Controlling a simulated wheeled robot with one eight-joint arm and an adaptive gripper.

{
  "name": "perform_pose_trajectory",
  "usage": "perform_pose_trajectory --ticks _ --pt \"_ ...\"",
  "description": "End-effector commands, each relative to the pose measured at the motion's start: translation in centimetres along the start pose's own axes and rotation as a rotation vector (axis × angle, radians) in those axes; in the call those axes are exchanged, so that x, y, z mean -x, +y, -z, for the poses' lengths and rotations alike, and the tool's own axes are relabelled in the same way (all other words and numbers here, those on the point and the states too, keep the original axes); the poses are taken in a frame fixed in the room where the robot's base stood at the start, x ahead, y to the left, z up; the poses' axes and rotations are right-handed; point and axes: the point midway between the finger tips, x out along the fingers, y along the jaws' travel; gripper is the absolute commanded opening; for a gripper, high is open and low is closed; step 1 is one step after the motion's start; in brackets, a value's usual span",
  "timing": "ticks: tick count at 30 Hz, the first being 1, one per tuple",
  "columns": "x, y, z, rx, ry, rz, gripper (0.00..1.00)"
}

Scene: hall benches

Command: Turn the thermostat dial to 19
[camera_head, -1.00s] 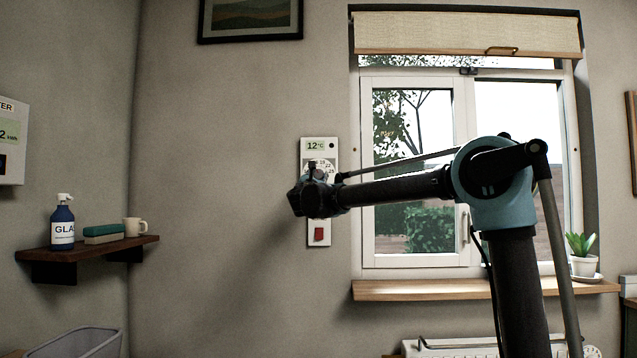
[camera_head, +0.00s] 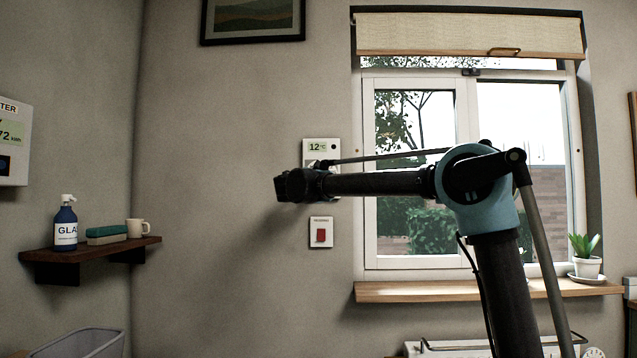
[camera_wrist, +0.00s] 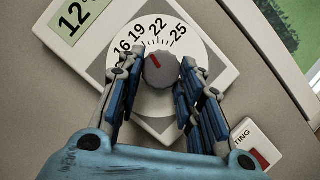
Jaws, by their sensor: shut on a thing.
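The white thermostat (camera_head: 321,146) is on the wall left of the window, its display reading 12 °C. In the head view my arm hides its dial. In the wrist view the grey dial knob (camera_wrist: 161,71) sits on a white scale disc (camera_wrist: 160,29) marked 16, 19, 22 and 25. The knob's red mark points up-left, roughly toward 19.
A heating switch (camera_head: 321,234) with a red rocker is just below the thermostat. The window (camera_head: 366,180) and its sill (camera_head: 480,290) are to the right. A shelf (camera_head: 90,253) with a bottle, a sponge and a mug is at left. The wall between is bare.

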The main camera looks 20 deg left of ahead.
Motion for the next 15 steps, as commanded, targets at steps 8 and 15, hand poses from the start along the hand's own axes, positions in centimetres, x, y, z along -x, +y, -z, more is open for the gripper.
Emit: perform_pose_trajectory --ticks 8,15 --pt "-0.04 -0.28 -0.13 -0.014 -0.004 0.011 0.1" --pt "-0.04 -0.32 -0.15 -0.014 -0.004 0.012 0.4"
